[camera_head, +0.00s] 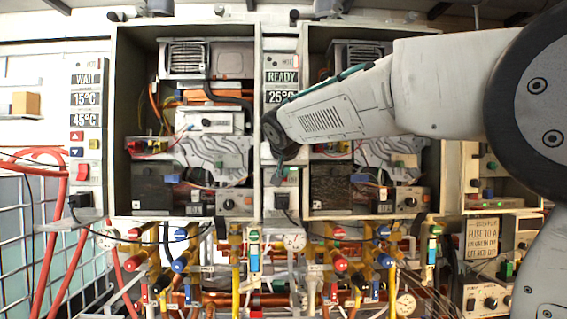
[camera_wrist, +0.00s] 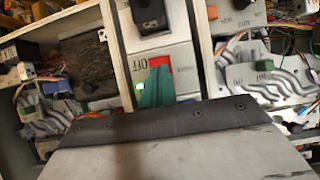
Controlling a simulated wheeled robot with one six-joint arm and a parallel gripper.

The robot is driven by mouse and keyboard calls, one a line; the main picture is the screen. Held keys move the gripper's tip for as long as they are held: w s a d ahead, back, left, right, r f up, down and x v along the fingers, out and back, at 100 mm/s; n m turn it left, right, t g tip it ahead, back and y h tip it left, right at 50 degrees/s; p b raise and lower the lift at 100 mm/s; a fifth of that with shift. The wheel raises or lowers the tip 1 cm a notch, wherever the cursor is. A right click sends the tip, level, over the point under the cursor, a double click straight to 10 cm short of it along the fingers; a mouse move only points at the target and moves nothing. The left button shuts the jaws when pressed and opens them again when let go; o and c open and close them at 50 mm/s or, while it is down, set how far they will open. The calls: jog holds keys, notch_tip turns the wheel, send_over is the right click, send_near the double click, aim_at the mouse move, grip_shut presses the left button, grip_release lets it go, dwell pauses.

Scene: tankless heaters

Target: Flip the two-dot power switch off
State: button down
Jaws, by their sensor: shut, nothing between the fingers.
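In the wrist view, a red power switch (camera_wrist: 159,62) sits on a pale panel beside an upside-down OFF label. My gripper (camera_wrist: 157,92) shows as teal fingertips just below the switch, shut and empty, covering its lower part. I cannot tell whether they touch it. In the head view, my gripper (camera_head: 281,170) is in front of the middle control panel, below its READY display (camera_head: 283,77), and hides the switch there. Another red switch (camera_head: 82,172) is on the left panel under the WAIT display (camera_head: 87,79). No dot marks can be made out.
Two open heater cabinets (camera_head: 113,130) flank the middle panel, full of wires and pipes. Valves and coloured pipes (camera_head: 235,265) crowd the space below. A black plug (camera_wrist: 148,14) sits near the switch.

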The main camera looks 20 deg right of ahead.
jog(key=shift+w+d+f, duration=0.2)
jog(key=shift+w+f, duration=0.05)
jog(key=shift+w, duration=0.2)
jog(key=shift+w+f, duration=0.1)
jog(key=shift+f, duration=0.2)
dwell(0.3)
jog(key=shift+w, duration=0.1)
jog(key=shift+r, duration=1)
